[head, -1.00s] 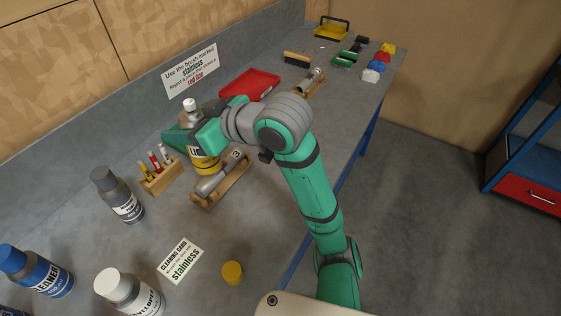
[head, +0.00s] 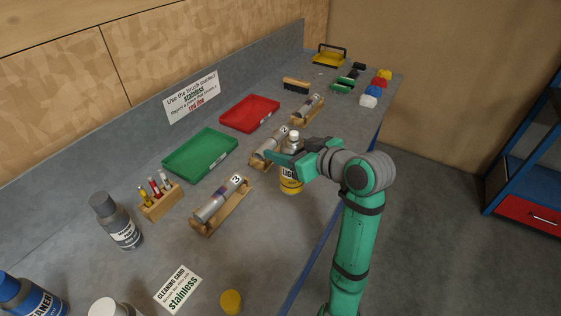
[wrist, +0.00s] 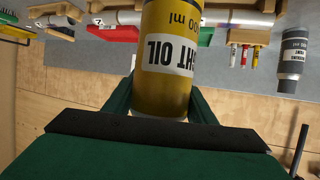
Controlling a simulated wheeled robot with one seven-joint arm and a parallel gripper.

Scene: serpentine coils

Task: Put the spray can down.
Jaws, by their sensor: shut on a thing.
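The spray can (head: 291,184) is yellow and silver with a white top and a "LIGHT OIL" label. My gripper (head: 290,158) is shut around its upper body and holds it about upright, near the bench's front edge. In the wrist view the can (wrist: 170,60) fills the middle, its label upside down, between the green fingers. I cannot tell whether its base touches the bench (head: 255,245).
Wooden holders with metal tubes stand left of the can, including number 3 (head: 221,205) and number 2 (head: 268,146). A green tray (head: 200,154) and red tray (head: 250,113) lie behind. Bare bench lies between cap and can.

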